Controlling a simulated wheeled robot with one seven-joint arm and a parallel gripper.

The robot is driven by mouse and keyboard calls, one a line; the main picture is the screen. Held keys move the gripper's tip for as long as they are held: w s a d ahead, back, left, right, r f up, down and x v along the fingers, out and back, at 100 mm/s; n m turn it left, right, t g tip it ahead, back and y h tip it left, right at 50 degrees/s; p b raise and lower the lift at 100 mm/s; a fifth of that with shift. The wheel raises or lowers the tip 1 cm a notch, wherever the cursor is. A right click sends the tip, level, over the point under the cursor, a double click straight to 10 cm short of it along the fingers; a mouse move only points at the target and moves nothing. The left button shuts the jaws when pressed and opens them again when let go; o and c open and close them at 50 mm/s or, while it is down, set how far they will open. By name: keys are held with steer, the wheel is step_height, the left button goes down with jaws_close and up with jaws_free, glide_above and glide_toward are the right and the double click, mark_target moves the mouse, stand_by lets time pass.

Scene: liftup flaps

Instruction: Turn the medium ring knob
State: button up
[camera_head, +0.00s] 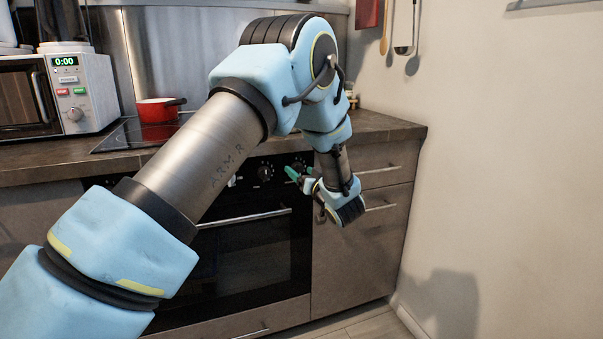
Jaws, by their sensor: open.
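The oven's black control panel shows under the countertop, partly hidden by my arm. A dark round knob (265,172) with pale markings shows on it. Another knob (298,164) is just behind my gripper, partly covered. A further knob may show at the edge of my arm, but most of the panel's left part is hidden. I cannot tell which one is the medium ring knob. My gripper (297,173), with green fingertips, is open and in front of the right end of the panel, close to the right-hand knob. Whether it touches that knob cannot be told.
The oven handle (245,217) runs below the panel. A red pot (157,110) stands on the black cooktop (118,137). A microwave (55,92) is at the left on the countertop (380,127). Drawers with handles (381,207) are right of the oven, then a bare wall.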

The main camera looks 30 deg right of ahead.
steer(key=shift+w, duration=0.1)
jaws_close()
stand_by(0.6)
